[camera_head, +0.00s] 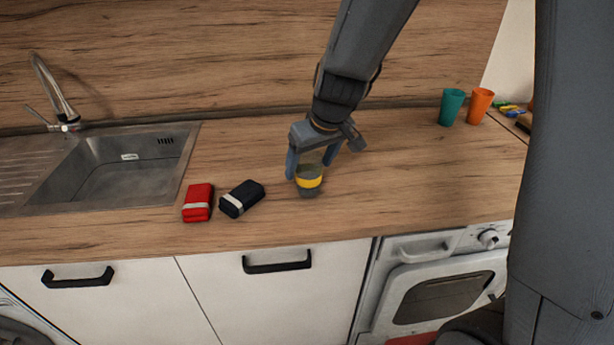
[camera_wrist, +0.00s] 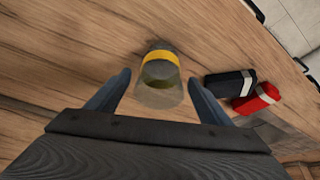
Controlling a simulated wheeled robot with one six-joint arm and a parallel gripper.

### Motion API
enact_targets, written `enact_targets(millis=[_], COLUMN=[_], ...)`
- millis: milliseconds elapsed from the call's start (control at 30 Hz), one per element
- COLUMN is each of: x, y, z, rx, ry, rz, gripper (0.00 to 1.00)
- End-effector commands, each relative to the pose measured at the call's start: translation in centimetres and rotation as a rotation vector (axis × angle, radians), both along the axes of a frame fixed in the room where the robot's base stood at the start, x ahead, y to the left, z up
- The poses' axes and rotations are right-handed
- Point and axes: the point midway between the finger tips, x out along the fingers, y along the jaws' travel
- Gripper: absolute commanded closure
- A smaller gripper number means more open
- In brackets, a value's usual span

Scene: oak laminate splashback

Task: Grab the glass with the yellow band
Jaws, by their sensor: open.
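The glass with the yellow band (camera_head: 309,181) stands on the wooden countertop, a little right of the black item. It is a greyish see-through glass with a yellow band around it. In the wrist view the glass (camera_wrist: 160,75) shows just ahead of and between my fingertips. My gripper (camera_head: 309,168) is open and reaches down over the glass from behind; in the wrist view its two fingers (camera_wrist: 158,90) lie one on each side, with gaps to the glass. I cannot tell exactly how far down the fingers reach along the glass.
A black pack (camera_head: 241,199) and a red pack (camera_head: 198,203) with pale bands lie left of the glass. A sink (camera_head: 120,170) with a tap (camera_head: 55,95) is farther left. Teal (camera_head: 451,107) and orange (camera_head: 480,105) cups stand at the back right. The counter right of the glass is clear.

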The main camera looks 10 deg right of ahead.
Motion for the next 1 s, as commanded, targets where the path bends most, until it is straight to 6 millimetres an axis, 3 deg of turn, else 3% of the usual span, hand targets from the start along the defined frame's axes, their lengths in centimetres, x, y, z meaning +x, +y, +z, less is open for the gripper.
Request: enact_targets(millis=[500,800,867,1000], x=[1.9,2.1,2.1,2.1], y=[1.0,1.1,1.2,1.2], z=[-4.8,-5.2,-5.2,-5.2], rx=[-0.001,-0.001,-0.001,-0.001], ry=[0.002,0.001,0.001,0.001], rz=[-0.003,-0.002,-0.002,-0.001], gripper=[0.27,0.27,0.33,0.57])
